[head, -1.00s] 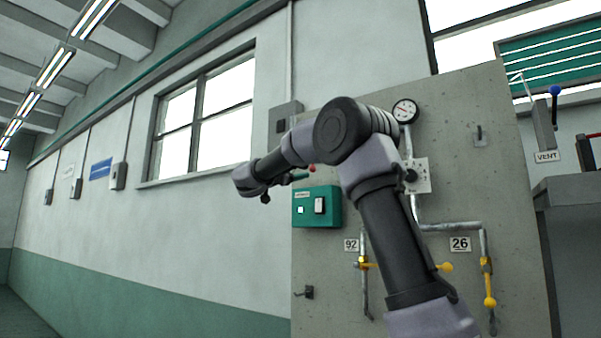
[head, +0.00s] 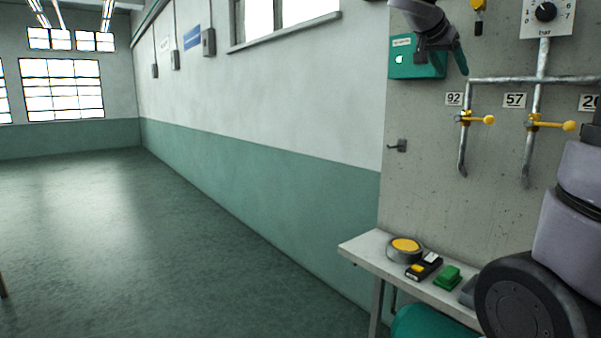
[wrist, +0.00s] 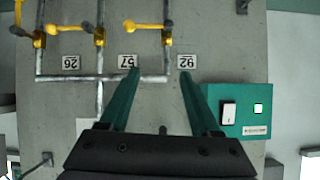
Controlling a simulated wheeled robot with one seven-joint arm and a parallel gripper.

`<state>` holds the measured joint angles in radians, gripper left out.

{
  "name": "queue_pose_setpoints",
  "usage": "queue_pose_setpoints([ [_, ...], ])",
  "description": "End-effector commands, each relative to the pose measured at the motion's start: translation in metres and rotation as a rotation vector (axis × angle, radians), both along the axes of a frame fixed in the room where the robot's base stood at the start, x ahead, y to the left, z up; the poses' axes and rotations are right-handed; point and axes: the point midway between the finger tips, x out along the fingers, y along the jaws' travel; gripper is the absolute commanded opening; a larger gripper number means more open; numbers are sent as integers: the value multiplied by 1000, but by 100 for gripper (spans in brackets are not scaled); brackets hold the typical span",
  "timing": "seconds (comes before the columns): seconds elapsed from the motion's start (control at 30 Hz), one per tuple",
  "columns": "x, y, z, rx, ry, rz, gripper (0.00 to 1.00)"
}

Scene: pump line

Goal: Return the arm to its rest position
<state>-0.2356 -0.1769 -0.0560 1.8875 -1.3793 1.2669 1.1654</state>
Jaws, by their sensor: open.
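My gripper (head: 460,58) is at the top right of the head view, in front of the concrete panel (head: 420,190) and overlapping the upper right part of the green switch box (head: 402,62). In the wrist view, which shows the panel upside down, the two green fingers of my gripper (wrist: 158,75) are spread apart with nothing between them. The switch box (wrist: 240,118), with a white rocker and a lit green lamp, is beside the fingers on the right. Part of my arm is cut off by the head view's edges.
Yellow-handled valves (head: 478,119) and (head: 552,125) sit on pipes under labels 92 and 57. A hook (head: 398,146) sticks out lower left. A narrow bench (head: 362,246) holds a yellow-topped round item (head: 405,246), a black-yellow device (head: 424,266) and a green block (head: 448,278). Floor at left is clear.

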Motion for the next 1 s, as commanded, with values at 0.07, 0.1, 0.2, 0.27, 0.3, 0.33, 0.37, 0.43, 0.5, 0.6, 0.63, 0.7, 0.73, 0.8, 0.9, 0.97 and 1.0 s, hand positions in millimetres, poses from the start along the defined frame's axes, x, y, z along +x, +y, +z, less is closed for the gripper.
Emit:
queue_pose_setpoints([
  [0.07, -43, 4, -32, 92, 118, 83, 64],
  [0.1, -63, 11, -50, 140, 173, 137, 64],
  [0.2, -110, 34, -87, 255, 269, 284, 64],
  [0.27, -135, 50, -107, 318, 300, 378, 64],
  [0.3, -150, 61, -119, 357, 312, 440, 64],
  [0.33, -161, 70, -126, 382, 314, 483, 64],
  [0.37, -170, 78, -133, 403, 312, 527, 64],
  [0.43, -189, 95, -146, 446, 299, 612, 64],
  [0.5, -202, 108, -155, 476, 278, 678, 64],
  [0.6, -213, 121, -163, 499, 251, 740, 64],
  [0.63, -215, 123, -164, 503, 245, 751, 64],
  [0.7, -217, 127, -166, 509, 237, 768, 64],
  [0.73, -218, 127, -166, 510, 235, 771, 64],
  [0.8, -218, 128, -166, 510, 234, 775, 64],
  [0.9, -218, 128, -166, 510, 234, 775, 64],
  [0.97, -218, 128, -166, 511, 235, 775, 64],
  [1.0, -217, 128, -166, 511, 235, 774, 64],
])
